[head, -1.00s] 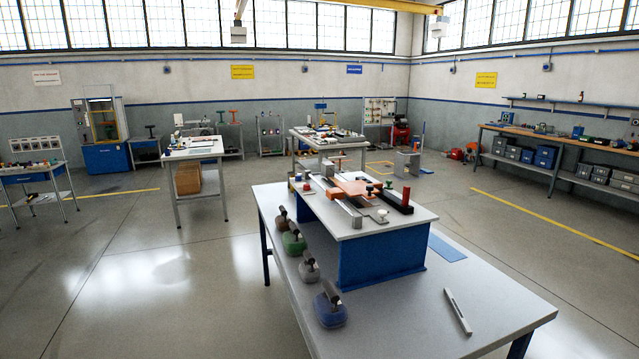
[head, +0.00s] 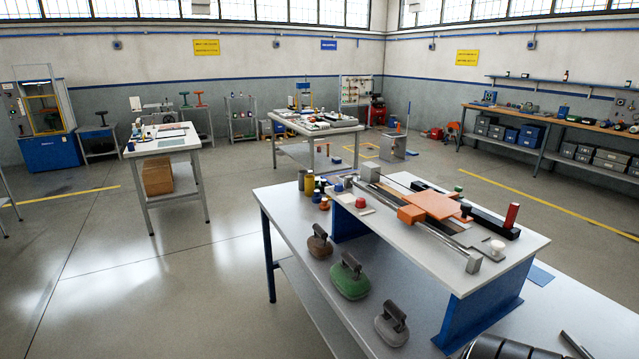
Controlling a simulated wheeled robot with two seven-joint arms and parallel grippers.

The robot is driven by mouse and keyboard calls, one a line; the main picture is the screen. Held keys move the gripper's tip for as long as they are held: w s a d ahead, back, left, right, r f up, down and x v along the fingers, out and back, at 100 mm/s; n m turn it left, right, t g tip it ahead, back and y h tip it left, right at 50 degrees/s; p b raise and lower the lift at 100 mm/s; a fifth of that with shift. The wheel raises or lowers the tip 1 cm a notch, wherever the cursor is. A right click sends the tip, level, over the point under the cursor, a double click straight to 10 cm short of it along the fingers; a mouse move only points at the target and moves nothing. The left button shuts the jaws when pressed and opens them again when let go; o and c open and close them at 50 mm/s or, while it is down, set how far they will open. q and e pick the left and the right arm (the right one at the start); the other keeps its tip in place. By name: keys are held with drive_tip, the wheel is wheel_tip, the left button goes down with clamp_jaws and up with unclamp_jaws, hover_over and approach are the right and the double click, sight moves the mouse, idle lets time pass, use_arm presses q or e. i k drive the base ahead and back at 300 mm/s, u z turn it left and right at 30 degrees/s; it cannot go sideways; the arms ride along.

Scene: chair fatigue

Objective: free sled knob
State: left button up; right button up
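An orange sled plate (head: 435,204) sits across grey rails (head: 425,228) on a raised white-topped stand (head: 375,229). An orange block (head: 410,214) is at its left side. A black knob (head: 466,209) stands at the plate's right edge, and a small green knob (head: 458,189) is just behind it. A red upright handle (head: 511,214) stands on a black bar (head: 488,222) to the right. I cannot tell which knob is the sled's. Neither of my grippers is in view; a dark ribbed part of mine shows at the bottom right.
The stand is on a grey workbench (head: 290,213). Brown (head: 318,243), green (head: 349,278) and grey (head: 392,325) handled weights line its left side. Several small cylinders stand behind them. Open floor lies left of the bench; other tables stand further back.

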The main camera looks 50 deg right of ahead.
sight(361, 202)
drive_tip(key=i, duration=0.55)
drive_tip(key=z, duration=2.3)
